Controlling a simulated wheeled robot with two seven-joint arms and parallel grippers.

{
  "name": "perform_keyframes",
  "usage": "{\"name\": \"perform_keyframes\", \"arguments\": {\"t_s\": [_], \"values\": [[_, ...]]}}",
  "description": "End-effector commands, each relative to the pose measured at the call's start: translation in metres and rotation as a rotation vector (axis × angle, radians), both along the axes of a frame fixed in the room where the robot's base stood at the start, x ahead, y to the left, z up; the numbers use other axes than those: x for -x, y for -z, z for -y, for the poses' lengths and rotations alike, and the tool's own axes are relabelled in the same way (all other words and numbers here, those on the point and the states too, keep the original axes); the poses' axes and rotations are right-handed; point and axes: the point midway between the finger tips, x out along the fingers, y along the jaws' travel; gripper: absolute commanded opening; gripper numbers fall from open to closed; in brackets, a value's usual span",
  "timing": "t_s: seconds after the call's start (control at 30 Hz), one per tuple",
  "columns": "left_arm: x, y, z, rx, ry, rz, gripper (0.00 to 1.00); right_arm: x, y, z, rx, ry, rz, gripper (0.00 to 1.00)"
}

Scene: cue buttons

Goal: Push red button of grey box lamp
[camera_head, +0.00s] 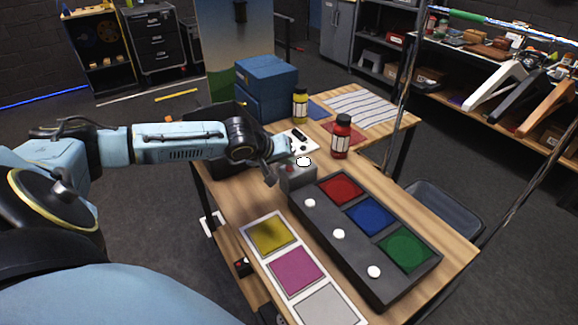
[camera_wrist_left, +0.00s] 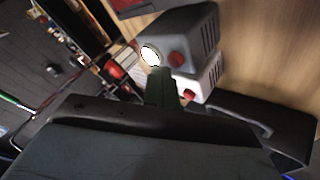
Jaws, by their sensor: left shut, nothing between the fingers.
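My left gripper (camera_head: 276,164) is shut and empty, close beside the grey box. In the wrist view its fingertips (camera_wrist_left: 163,76) appear just by the red button and dome; I cannot tell whether they touch.
The black panel (camera_head: 392,292) holds red, blue and green squares with white buttons. A card (camera_head: 272,262) with coloured squares lies in front. A red bottle (camera_head: 341,139), a yellow bottle (camera_head: 300,105) and blue boxes (camera_head: 264,85) stand behind.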

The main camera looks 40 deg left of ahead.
Motion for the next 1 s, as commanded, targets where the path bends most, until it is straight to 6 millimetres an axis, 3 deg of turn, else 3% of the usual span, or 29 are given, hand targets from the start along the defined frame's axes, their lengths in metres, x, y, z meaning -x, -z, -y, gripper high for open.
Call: {"name": "perform_keyframes", "arguments": {"t_s": [1.0], "values": [[0.0001,0.0103,-0.0002,0.0,-0.001,-0.001,0.0,0.0004,-0.001,0.0009,0.001,0.0,-0.001,0.36]]}}
